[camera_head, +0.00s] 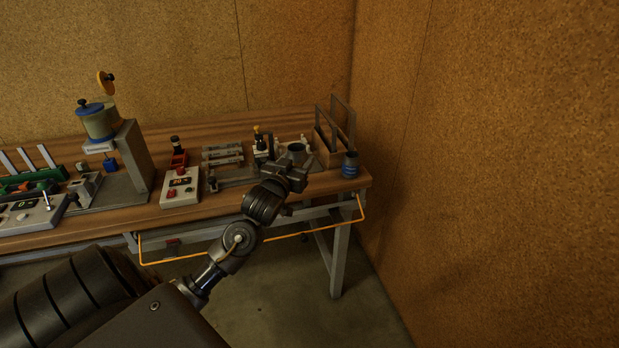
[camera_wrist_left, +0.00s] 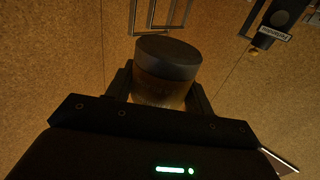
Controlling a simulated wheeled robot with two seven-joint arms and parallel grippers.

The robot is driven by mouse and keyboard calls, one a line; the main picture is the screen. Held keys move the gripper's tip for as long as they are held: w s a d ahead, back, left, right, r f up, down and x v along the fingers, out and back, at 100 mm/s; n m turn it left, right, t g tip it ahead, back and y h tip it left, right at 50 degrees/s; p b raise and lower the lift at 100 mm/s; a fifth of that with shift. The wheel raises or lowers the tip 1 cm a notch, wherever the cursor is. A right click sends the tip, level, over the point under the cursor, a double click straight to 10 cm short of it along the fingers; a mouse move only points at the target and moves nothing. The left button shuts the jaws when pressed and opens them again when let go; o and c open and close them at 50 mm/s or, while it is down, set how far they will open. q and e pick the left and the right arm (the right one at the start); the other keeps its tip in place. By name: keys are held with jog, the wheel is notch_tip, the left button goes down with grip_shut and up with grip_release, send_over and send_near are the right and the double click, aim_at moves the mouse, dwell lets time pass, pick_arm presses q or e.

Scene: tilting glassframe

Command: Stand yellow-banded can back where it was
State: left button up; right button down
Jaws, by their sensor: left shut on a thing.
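My left gripper (camera_head: 294,168) is over the right part of the bench in the head view. In the left wrist view, its two fingers (camera_wrist_left: 160,92) are shut on a can (camera_wrist_left: 167,60) with a dark grey top and a yellowish band on its body. The can is gripped by its sides, and its lower part is hidden by the gripper. In the head view a grey round top (camera_head: 296,149) shows just beyond the gripper; I cannot tell whether the can touches the bench. My right gripper is not in view.
A blue-banded dark can (camera_head: 349,164) stands at the bench's right front corner.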

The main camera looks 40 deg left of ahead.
pick_arm(q)
jog(key=w+a+f, duration=0.1)
jog(key=w+f, duration=0.1)
jog(key=w, duration=0.1)
jog(key=w+a+f+p, duration=0.1)
jog(key=w+a+f, duration=0.1)
jog(key=w+f, duration=0.1)
jog(key=w+a+f, duration=0.1)
jog(key=w+f, duration=0.2)
jog(key=w, duration=0.2)
jog(key=shift+a, duration=0.35)
jog(key=shift+w+a+f, duration=0.2)
jog(key=shift+w+f, duration=0.15)
jog(key=shift+f, duration=0.3)
notch_tip(320, 180, down, 3)
jog(key=shift+f, duration=0.15)
jog(key=o, duration=1.1)
jog(key=shift+f, duration=0.1)
